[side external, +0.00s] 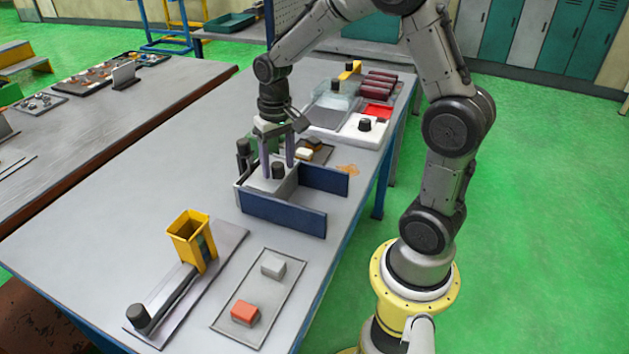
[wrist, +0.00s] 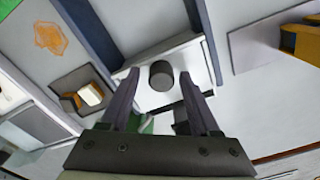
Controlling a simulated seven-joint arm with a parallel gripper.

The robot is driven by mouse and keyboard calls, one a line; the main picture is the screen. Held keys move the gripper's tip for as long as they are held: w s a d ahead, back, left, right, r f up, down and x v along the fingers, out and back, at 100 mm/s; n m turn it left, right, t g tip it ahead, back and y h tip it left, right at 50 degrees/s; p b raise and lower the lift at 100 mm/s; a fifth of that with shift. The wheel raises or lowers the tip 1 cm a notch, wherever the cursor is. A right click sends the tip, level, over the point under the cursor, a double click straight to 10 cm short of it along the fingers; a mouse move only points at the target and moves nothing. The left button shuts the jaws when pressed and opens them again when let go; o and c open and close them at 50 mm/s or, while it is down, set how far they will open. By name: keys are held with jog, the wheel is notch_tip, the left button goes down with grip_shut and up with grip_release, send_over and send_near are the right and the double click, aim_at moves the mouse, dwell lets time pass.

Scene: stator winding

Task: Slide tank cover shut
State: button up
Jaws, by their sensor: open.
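The tank (side external: 283,211) is an open-topped box with dark blue walls, in the middle of the table in the side view. Its wall also shows in the wrist view (wrist: 88,35). A pale flat cover (wrist: 195,62) with a round black knob (wrist: 161,75) lies at the tank's left part in the side view; the right part of the tank is open. My gripper (side external: 277,168) points down over the cover. Its fingers are apart, one on each side of the knob, which also shows in the side view (side external: 279,171). Contact with the knob cannot be told.
A yellow chute (side external: 190,238) stands at the front left. A tray outline with a red block (side external: 245,312) and a grey block (side external: 273,267) lies at the front. A small dark tray (side external: 316,152) sits just behind the tank. Bare table lies left of the tank.

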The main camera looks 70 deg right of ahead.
aim_at(280, 165)
jog(key=shift+s+r, duration=0.15)
jog(key=shift+r, duration=1.1)
jog(key=shift+s+r, duration=0.15)
jog(key=shift+r, duration=1.1)
